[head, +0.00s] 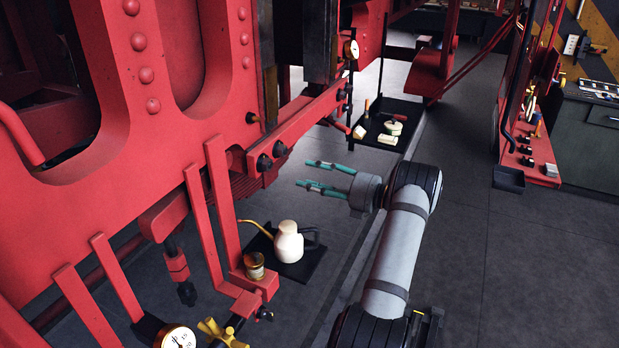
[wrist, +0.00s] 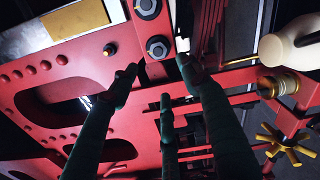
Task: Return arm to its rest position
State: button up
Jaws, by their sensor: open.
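My gripper (head: 315,175) shows in the head view at the middle, with teal fingers pointing left toward the red locomotive frame (head: 75,225). The fingers are spread apart and hold nothing. In the wrist view my gripper (wrist: 160,85) has its dark green fingers apart, with the red frame and its bolts behind them. I cannot tell from these views how close the fingertips are to the frame. My grey arm reaches up from the bottom of the head view to the gripper.
A cream oil can (head: 288,243) stands on a dark tray below left of my gripper. Another black tray (head: 372,138) holds small items behind it. A pressure gauge (head: 178,338) and yellow valve wheel (head: 222,334) are at the lower left. The floor (head: 510,260) at right is clear.

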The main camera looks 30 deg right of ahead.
aim_at(271, 166)
jog(key=x, duration=1.2)
jog(key=shift+r, duration=0.1)
jog(key=shift+w, duration=0.1)
jog(key=shift+d, duration=0.1)
